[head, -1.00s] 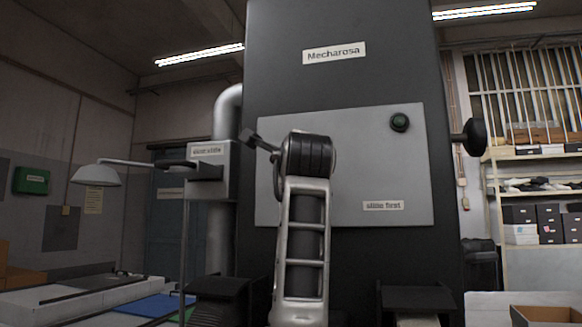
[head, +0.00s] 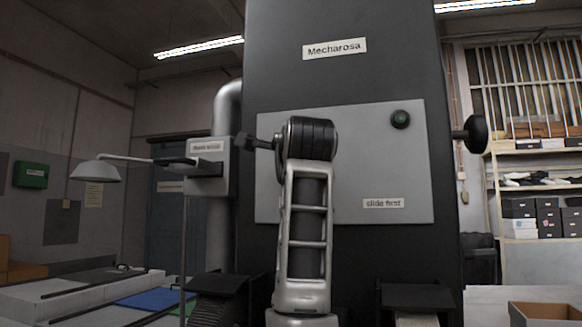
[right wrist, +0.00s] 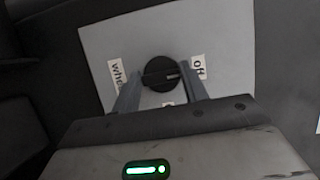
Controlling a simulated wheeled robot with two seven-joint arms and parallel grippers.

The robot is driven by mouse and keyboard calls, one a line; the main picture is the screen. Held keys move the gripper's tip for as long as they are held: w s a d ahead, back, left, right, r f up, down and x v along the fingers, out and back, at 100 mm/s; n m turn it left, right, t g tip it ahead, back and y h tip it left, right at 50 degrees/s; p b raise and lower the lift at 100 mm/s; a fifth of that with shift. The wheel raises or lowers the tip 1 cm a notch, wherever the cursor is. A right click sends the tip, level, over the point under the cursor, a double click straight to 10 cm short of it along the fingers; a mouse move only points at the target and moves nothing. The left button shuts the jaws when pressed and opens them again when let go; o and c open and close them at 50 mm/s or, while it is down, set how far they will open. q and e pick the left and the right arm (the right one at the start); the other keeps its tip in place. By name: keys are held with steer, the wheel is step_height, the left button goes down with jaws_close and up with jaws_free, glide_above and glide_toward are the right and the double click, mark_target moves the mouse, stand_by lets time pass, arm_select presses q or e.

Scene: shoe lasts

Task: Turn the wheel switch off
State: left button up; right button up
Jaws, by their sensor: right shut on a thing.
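The wheel switch is a round black knob (right wrist: 160,74) on a light grey plate in the right wrist view. A pale mark on the knob points right, roughly toward a white label reading "off" (right wrist: 198,67). A label beginning "whe" (right wrist: 116,74) is at the left. My right gripper (right wrist: 160,83) is shut on the knob, one finger on each side. In the head view the grey switch box (head: 210,168) stands at the left, and my right gripper (head: 243,142) is by its right side. The knob is hidden there. My left gripper is not in view.
A tall dark machine (head: 345,75) labelled "Mecharosa" stands behind my arm. Its grey panel (head: 390,160) carries a green button (head: 400,119) and a "slide first" label (head: 383,203). A lamp (head: 96,171) hangs left of the switch box. Shelves (head: 540,180) stand at right.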

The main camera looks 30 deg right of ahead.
steer(key=o, duration=1)
arm_select(q)
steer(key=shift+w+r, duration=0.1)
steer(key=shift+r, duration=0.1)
steer(key=b, duration=0.2)
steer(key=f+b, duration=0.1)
steer(key=b, duration=0.1)
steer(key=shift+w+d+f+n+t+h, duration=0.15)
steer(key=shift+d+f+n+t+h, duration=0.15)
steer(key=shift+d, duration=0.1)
arm_select(e)
steer(key=v, duration=1.6)
